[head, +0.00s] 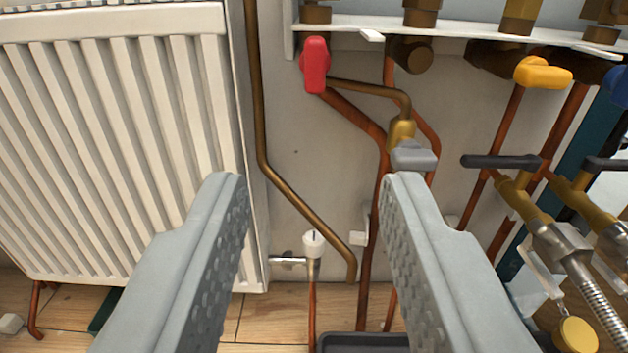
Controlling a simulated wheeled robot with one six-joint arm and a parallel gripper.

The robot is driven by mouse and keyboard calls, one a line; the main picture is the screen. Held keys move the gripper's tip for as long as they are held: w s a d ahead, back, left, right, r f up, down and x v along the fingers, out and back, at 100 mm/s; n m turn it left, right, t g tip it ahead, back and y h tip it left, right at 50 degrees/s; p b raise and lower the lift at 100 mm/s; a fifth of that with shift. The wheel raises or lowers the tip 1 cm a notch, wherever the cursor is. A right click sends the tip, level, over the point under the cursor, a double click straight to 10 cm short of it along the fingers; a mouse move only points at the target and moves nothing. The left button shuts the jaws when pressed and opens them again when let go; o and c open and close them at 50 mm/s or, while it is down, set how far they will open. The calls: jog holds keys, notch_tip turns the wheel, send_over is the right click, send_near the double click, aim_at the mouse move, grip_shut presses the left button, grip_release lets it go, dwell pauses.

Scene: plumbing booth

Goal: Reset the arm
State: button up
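My gripper (315,190) shows in the head view with its two grey, textured fingers spread wide. It is open, and nothing is held between the fingers. Behind the gap are a pale wall, a bent brass pipe (298,203) and a white radiator valve (313,243). The right fingertip overlaps a grey handle (413,155) below a brass fitting (401,132) in the picture; I cannot tell whether they touch.
A white radiator (120,150) fills the left. A red-handled valve (315,65), a yellow-handled valve (542,73) and copper pipes lie under a white shelf at the top right. Black-handled valves (500,161) are at right. A dark tray (362,343) sits on the wooden floor.

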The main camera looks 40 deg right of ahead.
notch_tip(320, 180, up, 20)
jog(key=w+d+t+y, duration=0.1)
jog(key=d+t+y, duration=0.1)
jog(key=y, duration=0.3)
jog(key=s+d+r+n+t+y, duration=0.1)
jog(key=s+r+y, duration=0.15)
jog(key=r, duration=0.55)
jog(key=s+d+r+n+y, duration=0.1)
jog(key=s+r, duration=0.3)
jog(key=r, duration=0.4)
jog(key=s+d+r+n+y, duration=0.3)
jog(key=s+r, duration=1)
jog(key=s, duration=0.1)
jog(key=s+d+r+n, duration=0.1)
jog(key=s+r, duration=0.1)
jog(key=s, duration=0.7)
jog(key=s+d+r+n, duration=0.1)
jog(key=s+d+r, duration=0.1)
jog(key=s, duration=0.6)
jog(key=shift+s+d+h, duration=0.3)
jog(key=shift+s+h, duration=0.1)
jog(key=shift+h, duration=0.05)
jog(key=shift+d+r, duration=0.1)
